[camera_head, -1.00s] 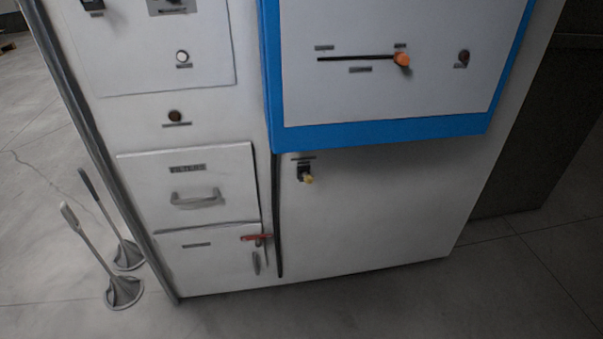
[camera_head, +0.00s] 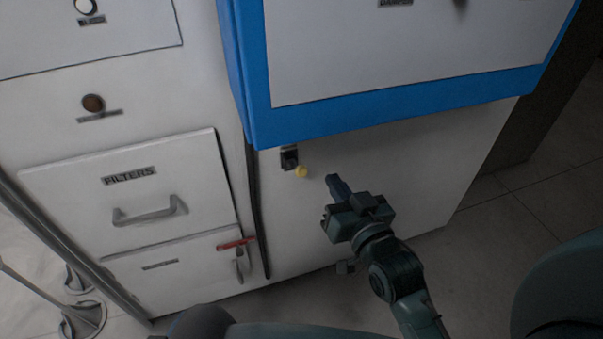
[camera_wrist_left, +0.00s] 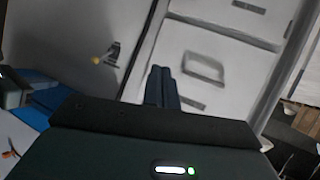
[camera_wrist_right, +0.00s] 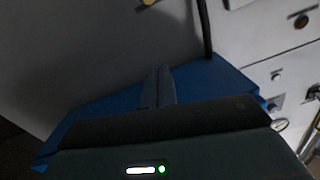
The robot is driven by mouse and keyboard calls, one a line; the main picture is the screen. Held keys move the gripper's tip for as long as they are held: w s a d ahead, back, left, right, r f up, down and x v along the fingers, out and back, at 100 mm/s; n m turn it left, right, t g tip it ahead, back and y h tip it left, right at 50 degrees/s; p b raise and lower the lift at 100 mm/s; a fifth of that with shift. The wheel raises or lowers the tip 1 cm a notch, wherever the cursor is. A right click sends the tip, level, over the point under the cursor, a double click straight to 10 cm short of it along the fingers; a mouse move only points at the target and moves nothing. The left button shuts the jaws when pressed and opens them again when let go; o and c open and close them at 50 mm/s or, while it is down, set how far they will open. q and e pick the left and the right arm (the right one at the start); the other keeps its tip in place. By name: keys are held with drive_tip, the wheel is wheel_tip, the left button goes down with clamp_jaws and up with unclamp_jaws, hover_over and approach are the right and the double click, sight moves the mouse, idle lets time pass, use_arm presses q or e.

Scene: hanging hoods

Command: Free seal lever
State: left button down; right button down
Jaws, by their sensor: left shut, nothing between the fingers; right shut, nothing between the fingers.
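A small black lever with a yellow knob (camera_head: 300,171) is mounted on the white lower panel, just under the blue-framed hood. Its label is too small to read. The knob also shows in the left wrist view (camera_wrist_left: 96,60) and at the top edge of the right wrist view (camera_wrist_right: 149,2). A red lever (camera_head: 236,243) sits at the lower drawer's top right corner. My right gripper (camera_head: 333,182) is shut and empty, right of the yellow knob and apart from it. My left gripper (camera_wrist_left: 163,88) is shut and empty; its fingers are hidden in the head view.
The blue frame (camera_head: 390,105) juts out above the panel. A drawer labelled FILTERS (camera_head: 130,190) with a grey handle (camera_head: 148,212) is at left. Grey stands (camera_head: 80,318) are on the floor at lower left. Open floor (camera_head: 530,230) lies at right.

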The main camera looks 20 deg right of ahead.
use_arm(q)
drive_tip(key=shift+w+f+b, duration=0.15)
drive_tip(key=shift+f+b, duration=0.15)
use_arm(e)
drive_tip(key=shift+w+f, duration=0.1)
drive_tip(key=shift+f, duration=0.7)
drive_tip(key=shift+w, duration=0.1)
use_arm(q)
drive_tip(key=shift+a+r+t+b, duration=0.15)
drive_tip(key=shift+a+t+b, duration=0.15)
drive_tip(key=shift+b, duration=0.3)
use_arm(e)
drive_tip(key=w+a+f, duration=0.1)
drive_tip(key=w+f, duration=0.3)
drive_tip(key=w, duration=0.6)
drive_tip(key=shift+w+a+f, duration=0.15)
drive_tip(key=shift+w+a, duration=0.15)
drive_tip(key=shift+a, duration=0.05)
drive_tip(key=shift+f, duration=0.1)
